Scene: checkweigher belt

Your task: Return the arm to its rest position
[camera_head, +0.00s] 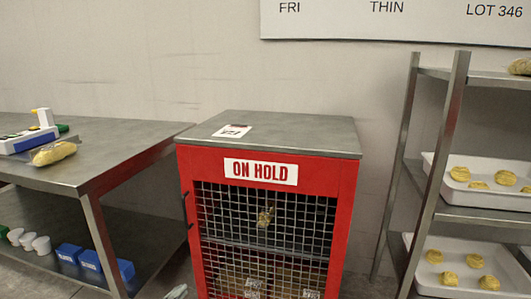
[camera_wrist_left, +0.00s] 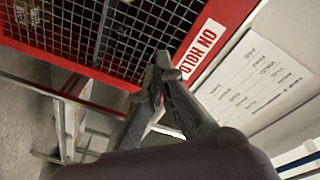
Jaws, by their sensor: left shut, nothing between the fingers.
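My left gripper (camera_head: 177,292) shows only as a small grey tip at the bottom edge of the head view, left of the red cage cabinet (camera_head: 346,215). The left wrist view shows its fingers (camera_wrist_left: 160,68) closed together with nothing between them. In that view they overlap the lower edge of the red cabinet (camera_wrist_left: 225,12) near its ON HOLD label (camera_wrist_left: 198,50). I cannot tell the exact gap to the cabinet. My right gripper is in neither view.
A steel table (camera_head: 125,150) with a scale (camera_head: 28,138) and a bagged yellow item (camera_head: 53,153) stands at left. Blue boxes (camera_head: 90,260) and white cups (camera_head: 41,245) sit on its lower shelf. A steel rack (camera_head: 445,150) with trays of yellow pieces stands at right.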

